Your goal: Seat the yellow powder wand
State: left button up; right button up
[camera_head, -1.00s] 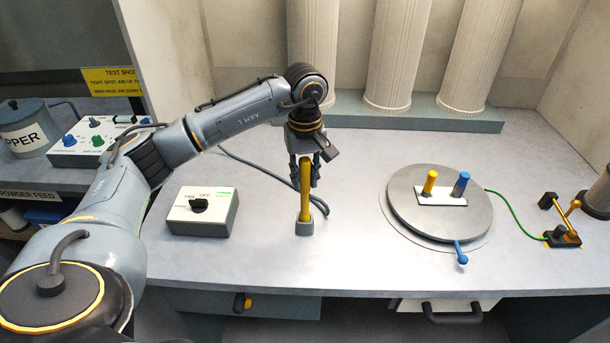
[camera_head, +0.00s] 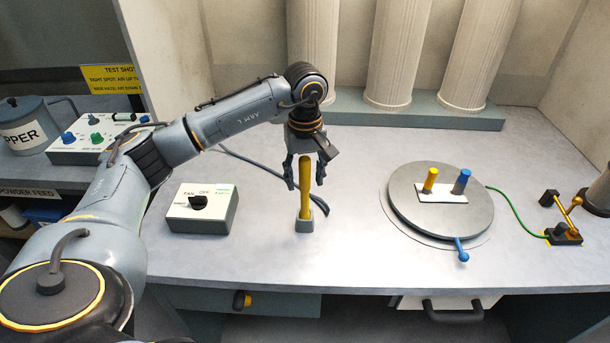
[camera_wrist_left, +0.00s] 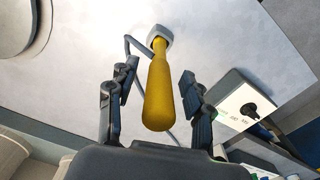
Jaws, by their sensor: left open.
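The yellow powder wand (camera_head: 305,186) stands upright in a small grey holder (camera_head: 304,225) on the bench, in the middle of the head view. Its lower end is hidden inside the holder. My left gripper (camera_head: 305,180) is open around the wand's upper part, with one finger on each side. In the left wrist view the wand (camera_wrist_left: 159,92) lies between the spread fingers of the left gripper (camera_wrist_left: 158,95), with a gap on both sides. A grey hose runs behind the wand to the holder area. My right gripper is not in view.
A fan switch box (camera_head: 201,210) stands left of the holder. A round turntable (camera_head: 408,213) with a yellow and a blue peg stands at right. A clamp stand (camera_head: 563,222) with a green wire is farther right. White columns (camera_head: 398,55) stand behind. The bench front is clear.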

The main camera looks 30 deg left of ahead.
pick_arm(q)
jog(key=shift+r, duration=0.1)
notch_tip(320, 180, up, 12)
jog(key=shift+f, duration=0.1)
dwell(0.6)
